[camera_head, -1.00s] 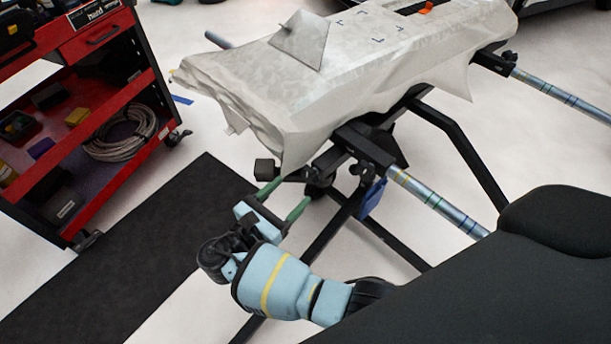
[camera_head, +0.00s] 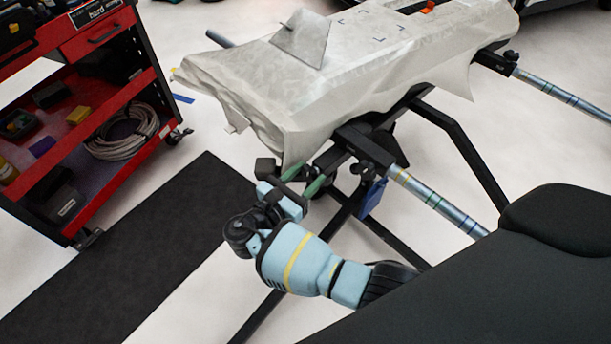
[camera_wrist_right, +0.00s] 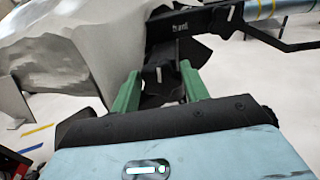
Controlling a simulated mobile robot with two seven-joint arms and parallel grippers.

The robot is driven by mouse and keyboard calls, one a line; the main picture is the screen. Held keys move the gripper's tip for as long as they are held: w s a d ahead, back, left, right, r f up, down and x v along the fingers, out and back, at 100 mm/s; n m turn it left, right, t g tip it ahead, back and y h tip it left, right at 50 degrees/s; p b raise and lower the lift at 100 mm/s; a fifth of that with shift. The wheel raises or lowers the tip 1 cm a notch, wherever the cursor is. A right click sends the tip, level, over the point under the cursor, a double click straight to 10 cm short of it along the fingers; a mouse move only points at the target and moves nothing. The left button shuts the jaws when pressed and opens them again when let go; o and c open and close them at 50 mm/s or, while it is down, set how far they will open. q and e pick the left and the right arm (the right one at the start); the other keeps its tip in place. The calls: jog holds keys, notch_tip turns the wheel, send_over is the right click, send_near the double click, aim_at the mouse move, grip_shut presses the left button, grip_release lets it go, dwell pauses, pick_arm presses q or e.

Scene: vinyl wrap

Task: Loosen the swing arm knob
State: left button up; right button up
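My right gripper (camera_head: 306,177), with two green fingers, is at the near end of the black stand (camera_head: 352,142) under the draped panel. In the right wrist view the fingers (camera_wrist_right: 160,76) are apart, and a dark knob-like part (camera_wrist_right: 158,90) shows between and beyond them. I cannot tell whether either finger touches it. In the head view the gripper and the stand's bracket mostly hide that part. A smaller black knob (camera_head: 357,168) shows on the bracket to the right. My left gripper is in neither view.
A white sheet (camera_head: 270,90) drapes over the stand's top. Blue-grey tubes (camera_head: 435,200) stick out to the right, and a blue tag (camera_head: 372,197) hangs below the bracket. A red tool cart (camera_head: 100,45) stands left beside a black floor mat (camera_head: 130,250).

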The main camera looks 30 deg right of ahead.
jog(key=c, duration=0.4)
jog(key=shift+o, duration=0.2)
jog(key=shift+r+n+p, duration=0.2)
jog(key=shift+n+p, duration=0.6)
jog(key=shift+p, duration=0.25)
jog(key=shift+n+p, duration=0.7)
jog(key=shift+w+n+y+p, duration=0.1)
jog(key=shift+n+y+p, duration=0.2)
jog(key=shift+n+p, duration=0.55)
jog(key=shift+f+n+g, duration=0.15)
jog(key=shift+n+g, duration=0.15)
jog(key=shift+n, duration=0.55)
jog(key=shift+f+n, duration=0.1)
jog(key=shift+n, duration=0.2)
